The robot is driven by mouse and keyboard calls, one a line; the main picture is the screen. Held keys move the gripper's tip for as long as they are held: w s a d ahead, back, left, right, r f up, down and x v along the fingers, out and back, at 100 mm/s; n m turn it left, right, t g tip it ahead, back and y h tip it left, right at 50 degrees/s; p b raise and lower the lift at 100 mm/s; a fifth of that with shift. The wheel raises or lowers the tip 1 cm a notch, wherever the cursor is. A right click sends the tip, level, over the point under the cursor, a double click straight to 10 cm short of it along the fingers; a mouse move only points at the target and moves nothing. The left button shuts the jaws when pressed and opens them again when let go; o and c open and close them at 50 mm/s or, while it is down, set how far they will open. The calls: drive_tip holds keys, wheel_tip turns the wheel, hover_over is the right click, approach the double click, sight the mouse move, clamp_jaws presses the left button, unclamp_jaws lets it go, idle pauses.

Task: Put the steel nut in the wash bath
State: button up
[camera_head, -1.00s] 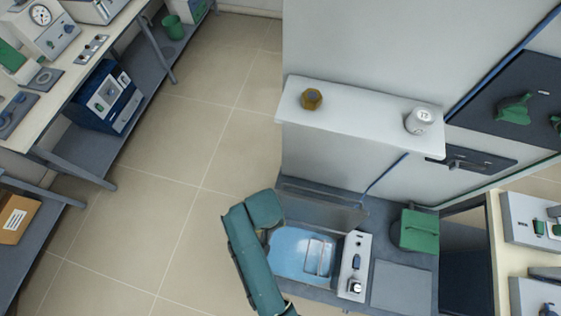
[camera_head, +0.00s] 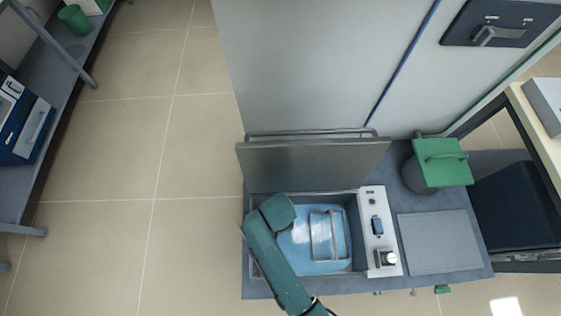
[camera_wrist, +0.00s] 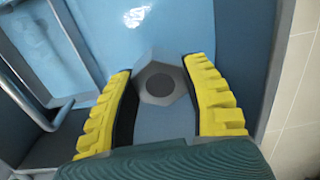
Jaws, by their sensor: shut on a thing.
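The steel nut (camera_wrist: 160,86) is a grey hexagonal piece with a dark round centre, between the yellow-padded jaws of my gripper (camera_wrist: 158,68) in the wrist view. My gripper is shut on it. The wash bath (camera_head: 352,237) is a grey basin of blue water in the head view, with its lid (camera_head: 315,165) raised behind it. My green arm reaches over the bath's left part and hides my gripper and the nut there. In the wrist view, blue water and the bath's inside show beyond and below the nut; the height above the water is hard to tell.
A wire basket (camera_head: 323,237) sits in the bath, right of my arm. A control panel (camera_head: 379,231) with knobs adjoins the bath's right side. A grey plate (camera_head: 438,242) and a green-lidded container (camera_head: 441,163) stand farther right. Open floor (camera_head: 115,150) lies left.

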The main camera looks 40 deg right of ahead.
wheel_tip(320, 180, down, 11)
drive_tip(key=b, duration=0.5)
drive_tip(key=shift+d+b, duration=0.15)
drive_tip(key=shift+b, duration=0.25)
drive_tip(key=o, duration=1.2)
drive_tip(key=shift+f, duration=0.15)
wheel_tip(320, 180, up, 12)
drive_tip(key=p, duration=0.6)
